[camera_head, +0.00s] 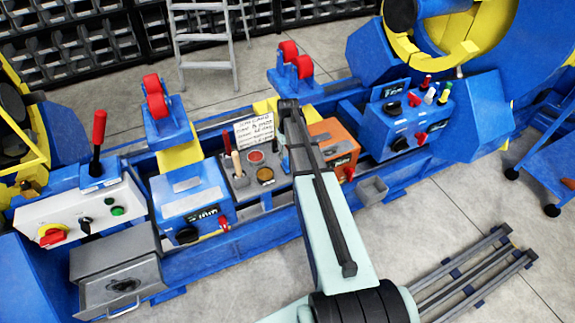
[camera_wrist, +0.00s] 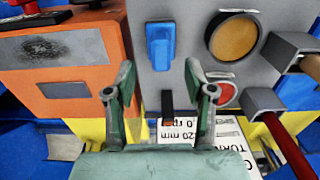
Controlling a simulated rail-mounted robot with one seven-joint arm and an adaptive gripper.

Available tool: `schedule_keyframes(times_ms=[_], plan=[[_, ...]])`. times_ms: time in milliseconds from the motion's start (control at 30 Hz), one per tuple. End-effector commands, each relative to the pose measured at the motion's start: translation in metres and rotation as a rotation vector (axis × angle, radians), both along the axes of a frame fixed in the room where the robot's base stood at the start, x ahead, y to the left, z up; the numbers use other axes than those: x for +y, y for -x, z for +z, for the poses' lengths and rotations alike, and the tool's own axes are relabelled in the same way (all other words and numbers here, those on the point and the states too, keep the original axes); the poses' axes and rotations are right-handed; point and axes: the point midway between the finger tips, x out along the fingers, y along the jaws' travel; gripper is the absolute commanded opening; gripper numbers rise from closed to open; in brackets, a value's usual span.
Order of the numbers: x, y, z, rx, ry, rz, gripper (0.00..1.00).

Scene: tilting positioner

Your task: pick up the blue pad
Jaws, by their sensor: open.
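The blue pad (camera_wrist: 160,45) is a small, upright blue piece against the grey panel (camera_wrist: 180,12) in the wrist view. It lies beyond my fingertips, roughly centred between them in the picture. My gripper (camera_wrist: 159,78) is open, with one green-grey finger on each side and nothing between them; it looks apart from the pad. In the head view my arm covers part of the panel, and I cannot clearly make out the pad there.
An orange box (camera_head: 333,140) stands right of the panel. A yellow disc (camera_wrist: 234,37), a red disc (camera_wrist: 226,94) and holders with handles (camera_wrist: 290,140) crowd the pad's other side. A written sign (camera_head: 254,131) stands behind. A grey tray (camera_head: 372,190) sits at the front edge.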

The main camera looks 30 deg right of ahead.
Motion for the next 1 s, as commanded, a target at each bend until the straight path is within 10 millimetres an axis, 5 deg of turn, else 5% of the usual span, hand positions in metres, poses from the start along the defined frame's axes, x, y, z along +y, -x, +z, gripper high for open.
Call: schedule_keyframes(times_ms=[433,733,767,900,1000], plan=[[0.001,-0.002,-0.044,0.001,0.0,0.0,0.54],[0.001,-0.002,-0.049,0.001,0.0,0.0,0.54],[0.001,-0.002,-0.049,0.001,0.0,0.0,0.51],[0.001,-0.002,-0.049,0.001,0.0,0.0,0.01],[0.001,-0.002,-0.049,0.001,0.0,0.0,0.0]])
